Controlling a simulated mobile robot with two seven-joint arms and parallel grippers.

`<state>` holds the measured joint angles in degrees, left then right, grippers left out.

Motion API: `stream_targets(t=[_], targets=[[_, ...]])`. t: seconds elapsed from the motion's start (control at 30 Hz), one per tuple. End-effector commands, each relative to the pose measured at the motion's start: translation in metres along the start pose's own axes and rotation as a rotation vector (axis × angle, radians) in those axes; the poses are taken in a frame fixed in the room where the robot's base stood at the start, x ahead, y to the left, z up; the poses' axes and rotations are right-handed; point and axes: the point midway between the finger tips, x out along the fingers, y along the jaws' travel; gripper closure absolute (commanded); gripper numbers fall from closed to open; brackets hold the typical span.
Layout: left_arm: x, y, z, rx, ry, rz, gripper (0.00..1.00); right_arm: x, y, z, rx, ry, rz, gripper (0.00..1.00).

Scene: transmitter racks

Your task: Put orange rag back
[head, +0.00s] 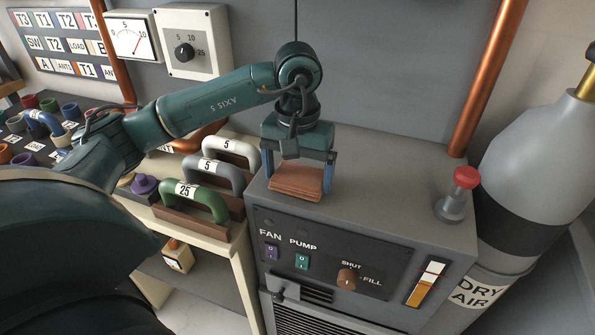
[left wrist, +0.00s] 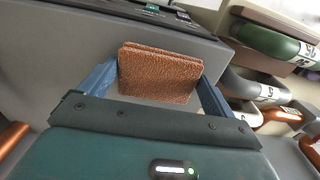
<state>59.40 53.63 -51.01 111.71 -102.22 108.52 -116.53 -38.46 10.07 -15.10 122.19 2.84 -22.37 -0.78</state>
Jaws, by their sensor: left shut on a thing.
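The orange rag (head: 297,182) is a folded, textured orange-brown cloth at the top of the grey cabinet (head: 385,192), toward its left side. My left gripper (head: 298,172) points down over it with its blue fingers on either side, shut on the rag. In the left wrist view the rag (left wrist: 158,72) sits between the two blue fingers. I cannot tell whether the rag's underside touches the cabinet top. My right gripper is in neither view.
Handles in green (head: 190,202), grey and white stand left of the cabinet. A red-knobbed valve (head: 466,178) is on the cabinet's right, beside a grey dry-air cylinder (head: 530,150). A copper pipe (head: 487,75) rises behind. The cabinet top between rag and valve is clear.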

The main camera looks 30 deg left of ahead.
Motion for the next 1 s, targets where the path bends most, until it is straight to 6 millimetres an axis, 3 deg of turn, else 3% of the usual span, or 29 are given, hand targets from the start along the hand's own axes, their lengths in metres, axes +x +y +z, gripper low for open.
stream_targets(t=[0.37, 0.4, 0.53, 0.87, 1.0], targets=[[0.009, 0.000, 0.000, 0.000, 0.002, 0.001, 0.28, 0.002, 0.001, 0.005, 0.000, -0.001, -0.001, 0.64], [0.009, 0.000, 0.000, 0.000, 0.002, 0.001, 0.09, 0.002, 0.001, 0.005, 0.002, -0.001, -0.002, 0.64], [0.007, 0.000, 0.000, 0.000, 0.001, 0.000, 0.00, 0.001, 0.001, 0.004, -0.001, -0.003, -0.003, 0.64], [0.000, 0.000, 0.000, 0.000, 0.002, 0.001, 0.00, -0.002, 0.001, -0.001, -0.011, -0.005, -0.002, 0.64], [-0.021, 0.001, -0.001, 0.001, 0.008, 0.003, 0.00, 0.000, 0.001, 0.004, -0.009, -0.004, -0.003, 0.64]])
